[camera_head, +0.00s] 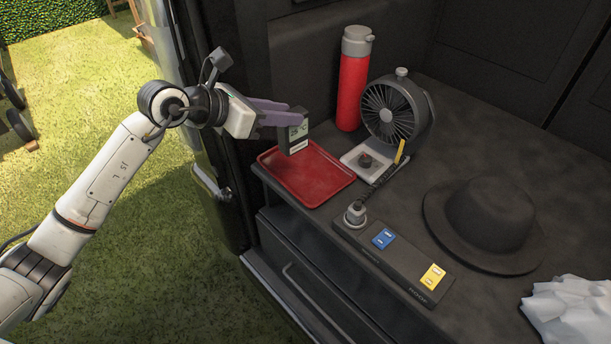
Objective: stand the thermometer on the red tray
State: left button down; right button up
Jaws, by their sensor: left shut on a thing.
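The thermometer (298,137) is a small dark upright block with a pale display face. My left gripper (290,112) comes in from the left and is shut on its upper part. The thermometer appears just above the back of the red tray (311,182); I cannot tell whether its base touches the tray. The red tray is a shallow rectangle at the left edge of the dark counter, and nothing else lies in it. My right gripper is not in view.
A red bottle (352,85) and a black fan (392,110) stand behind the tray. A power strip (390,262), a dark hat (487,215) and crumpled white material (570,310) occupy the counter's front and right.

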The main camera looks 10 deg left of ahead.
aim_at(280, 148)
pick_arm(q)
jog(key=shift+w+f, duration=0.1)
jog(key=shift+w, duration=0.45)
jog(key=shift+w+f, duration=0.2)
notch_tip(280, 148, down, 10)
jog(key=shift+r+b, duration=0.25)
jog(key=shift+b, duration=0.15)
jog(key=shift+f, duration=0.2)
jog(key=c, duration=1.4)
grip_release()
jog(key=shift+r, duration=0.1)
